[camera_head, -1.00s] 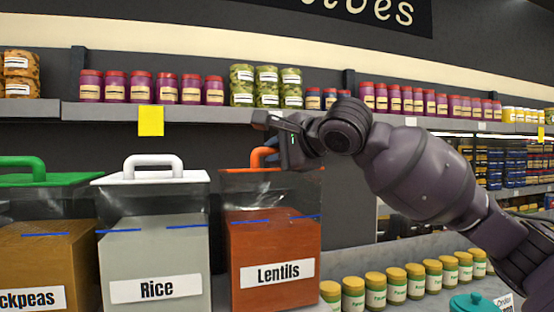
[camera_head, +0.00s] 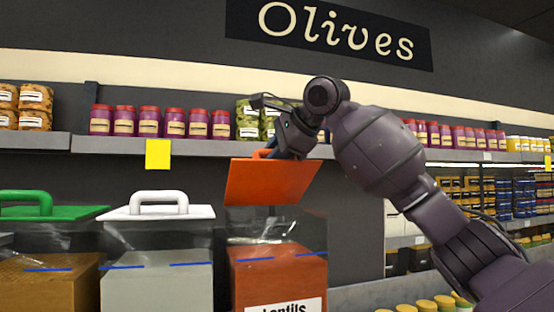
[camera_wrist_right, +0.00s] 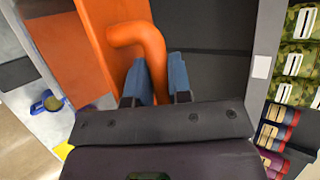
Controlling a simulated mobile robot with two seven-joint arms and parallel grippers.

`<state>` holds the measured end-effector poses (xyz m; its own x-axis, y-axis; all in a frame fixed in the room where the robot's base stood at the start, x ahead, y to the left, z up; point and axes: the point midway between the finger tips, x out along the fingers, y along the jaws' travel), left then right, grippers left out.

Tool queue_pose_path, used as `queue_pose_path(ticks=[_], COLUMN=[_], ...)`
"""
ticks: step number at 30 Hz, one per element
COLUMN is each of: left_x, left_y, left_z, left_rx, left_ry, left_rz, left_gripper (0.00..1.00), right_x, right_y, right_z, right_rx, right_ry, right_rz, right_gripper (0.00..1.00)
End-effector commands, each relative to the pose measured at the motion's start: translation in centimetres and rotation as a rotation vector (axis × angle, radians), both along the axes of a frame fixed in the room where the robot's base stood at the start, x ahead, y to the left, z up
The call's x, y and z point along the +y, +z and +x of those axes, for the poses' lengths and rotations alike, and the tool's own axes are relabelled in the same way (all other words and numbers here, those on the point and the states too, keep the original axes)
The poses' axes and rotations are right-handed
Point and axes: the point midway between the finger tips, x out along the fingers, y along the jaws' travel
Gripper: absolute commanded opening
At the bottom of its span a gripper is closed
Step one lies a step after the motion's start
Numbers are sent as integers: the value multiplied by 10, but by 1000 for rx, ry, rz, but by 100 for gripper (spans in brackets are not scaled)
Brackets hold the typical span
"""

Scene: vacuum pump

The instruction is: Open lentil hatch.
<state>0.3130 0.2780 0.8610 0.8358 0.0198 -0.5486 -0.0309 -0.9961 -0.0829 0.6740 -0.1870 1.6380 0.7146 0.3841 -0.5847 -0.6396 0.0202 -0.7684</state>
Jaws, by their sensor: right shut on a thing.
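The lentil hatch (camera_head: 266,184) is an orange lid above the clear lentils bin (camera_head: 278,273). It is tilted up, its underside facing the head camera, with a gap between its lower edge and the bin contents. My right gripper (camera_head: 270,152) is at the top of the lid, shut on its orange handle. In the right wrist view the two blue-grey fingers of the gripper (camera_wrist_right: 156,82) are on either side of the orange handle (camera_wrist_right: 140,42); the orange lid (camera_wrist_right: 95,30) is beyond. My left gripper is not in view.
The rice bin with a white lid (camera_head: 160,212) and a bin with a green lid (camera_head: 45,207) stand to the left, both closed. A shelf (camera_head: 190,148) with jars runs behind and above the bins. A yellow tag (camera_head: 157,154) hangs on its edge.

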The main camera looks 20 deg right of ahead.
Motion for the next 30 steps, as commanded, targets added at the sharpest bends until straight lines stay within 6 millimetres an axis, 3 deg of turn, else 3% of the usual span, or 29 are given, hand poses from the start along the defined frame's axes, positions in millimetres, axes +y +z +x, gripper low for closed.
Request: queue_pose_path(ticks=[15, 16, 17, 30], left_x=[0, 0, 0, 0], left_y=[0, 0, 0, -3], left_z=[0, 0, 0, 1], left_rx=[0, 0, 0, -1], left_ry=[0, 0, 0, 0], left_rz=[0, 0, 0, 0], left_gripper=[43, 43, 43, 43], right_x=[0, 0, 0, -4], right_y=[2, 2, 2, 9], right_z=[2, 2, 2, -6], right_rx=[-3, -3, -3, -4], right_ry=[-1, -1, -1, -1], right_rz=[-1, -1, -1, 0], right_gripper=[0, 23, 28, 28])
